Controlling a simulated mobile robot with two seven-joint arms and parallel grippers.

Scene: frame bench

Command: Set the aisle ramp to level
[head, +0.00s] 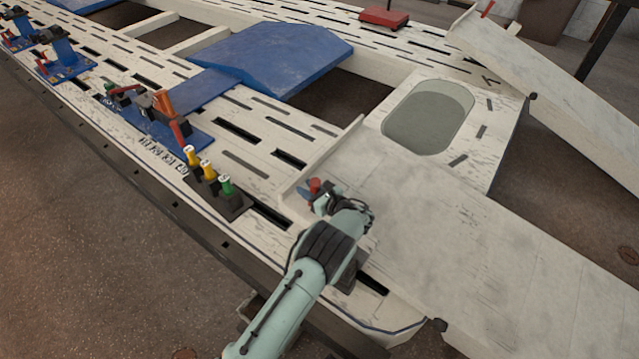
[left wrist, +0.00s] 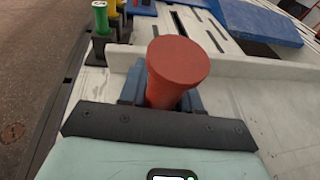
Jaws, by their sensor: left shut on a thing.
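A wide grey-white ramp panel (head: 470,235) with a raised lip lies at the bench's right end and runs off to the lower right. A red knob (head: 315,184) stands by the panel's near-left corner. My left gripper (head: 318,195) is shut on this knob. In the left wrist view the round red knob (left wrist: 175,70) sticks up between the blue-grey fingers, its lower part hidden by them. I cannot tell the panel's exact tilt. My right gripper is out of view.
A second pale ramp (head: 555,95) slopes at the far right. Yellow and green-topped levers (head: 208,172) stand left of my gripper. A blue plate (head: 272,58) and a red block (head: 384,18) lie farther back. The slotted bench frame (head: 240,130) has open gaps.

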